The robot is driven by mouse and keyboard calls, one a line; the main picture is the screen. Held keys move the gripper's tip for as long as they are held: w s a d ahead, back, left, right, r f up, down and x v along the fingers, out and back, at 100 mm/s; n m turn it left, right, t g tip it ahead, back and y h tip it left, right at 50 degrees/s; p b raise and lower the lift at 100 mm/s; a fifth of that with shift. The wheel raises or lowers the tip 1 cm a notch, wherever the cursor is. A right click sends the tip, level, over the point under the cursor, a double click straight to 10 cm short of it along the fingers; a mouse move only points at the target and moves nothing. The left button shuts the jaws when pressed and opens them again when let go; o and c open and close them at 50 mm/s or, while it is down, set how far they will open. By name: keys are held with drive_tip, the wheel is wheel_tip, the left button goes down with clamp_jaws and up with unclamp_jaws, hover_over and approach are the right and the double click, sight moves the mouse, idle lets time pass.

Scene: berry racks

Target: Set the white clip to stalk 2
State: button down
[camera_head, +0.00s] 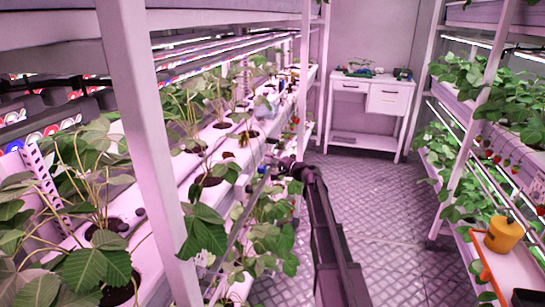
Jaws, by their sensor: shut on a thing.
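My dark arm reaches up from the lower right along the aisle. My gripper (272,168) is at its far end, beside the front edge of the left rack's planting trough (262,142). The gripper is small and dark here, and its fingers are hard to make out. It is shut on a small pale thing (263,170), which looks like the white clip, though its shape is too small to be sure. Strawberry plants with thin stalks (243,138) stand in the trough's holes close by. I cannot tell which one is stalk 2.
A white rack post (150,140) stands in the left foreground. A white desk (374,104) is at the aisle's far end. The right rack holds more plants, and an orange-edged tray (512,272) bears a yellow pot (504,234). The metal floor (390,200) between the racks is clear.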

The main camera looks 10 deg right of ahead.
drive_tip(key=shift+c, duration=2)
unclamp_jaws()
drive_tip(key=v, duration=1.2)
drive_tip(key=shift+a, duration=0.1)
